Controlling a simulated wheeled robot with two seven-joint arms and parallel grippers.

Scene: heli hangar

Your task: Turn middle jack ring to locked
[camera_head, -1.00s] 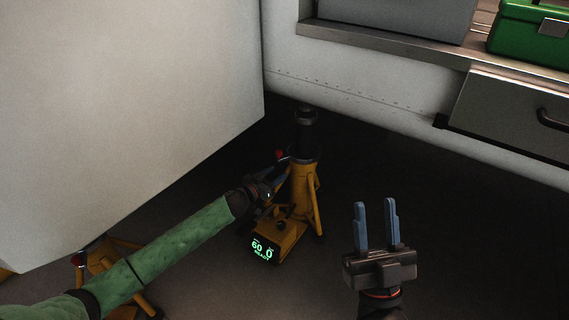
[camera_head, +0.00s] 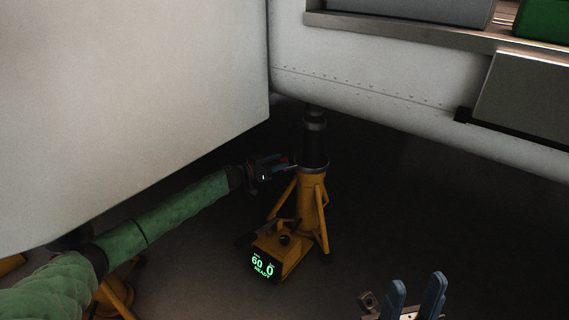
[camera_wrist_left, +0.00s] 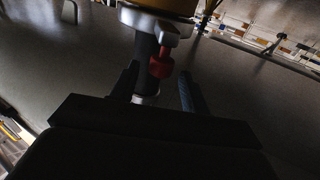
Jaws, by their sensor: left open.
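The yellow jack (camera_head: 312,190) stands on the dark floor with a dark column rising to the white hull. Its grey ring (camera_wrist_left: 140,18) sits around the column at the top of the yellow body. A red knob (camera_wrist_left: 160,66) sticks out from the ring. My left gripper (camera_head: 283,163) is open beside the ring, on its left. In the left wrist view the knob shows between the two fingers (camera_wrist_left: 157,90), but I cannot tell whether they touch it. My right gripper (camera_head: 418,292) is open and empty at the lower edge.
The jack's base display (camera_head: 262,267) glows green with "60", "0" and "READY". Another yellow jack (camera_head: 118,295) stands at lower left, partly behind my left arm. A white panel (camera_head: 130,100) hangs above my left arm. The floor right of the jack is clear.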

